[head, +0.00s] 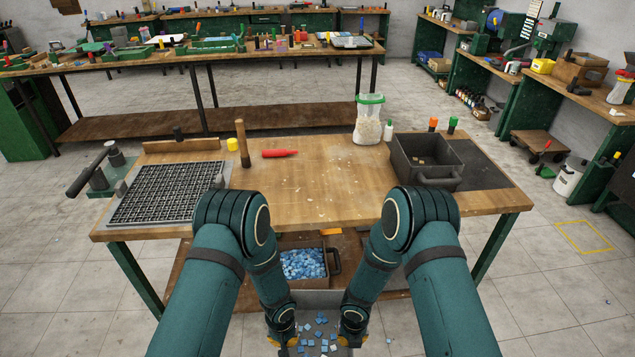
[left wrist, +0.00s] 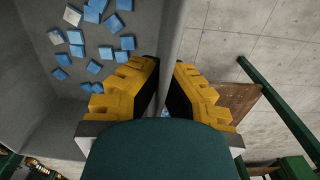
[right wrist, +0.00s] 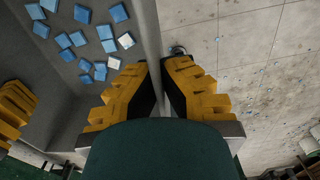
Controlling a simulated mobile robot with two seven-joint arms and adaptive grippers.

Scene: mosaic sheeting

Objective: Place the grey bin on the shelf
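The grey bin (head: 318,298) is low in front of me at the bottom of the head view, with loose blue and white tiles on its floor. My left gripper (head: 283,338) is shut on one side wall; that wall runs between its yellow fingers in the left wrist view (left wrist: 172,35). My right gripper (head: 350,338) is shut on the opposite wall, also seen in the right wrist view (right wrist: 147,25). The wooden shelf (head: 200,285) lies under the workbench, beyond the bin. My arms hide parts of the shelf and bin.
A bin of blue tiles (head: 303,264) stands on the shelf behind the grey bin. The workbench top (head: 315,190) overhangs it, on green legs (head: 137,280). On top are a mesh panel (head: 168,192), a dark bin (head: 425,180) and a jar (head: 368,122). The left shelf part looks clear.

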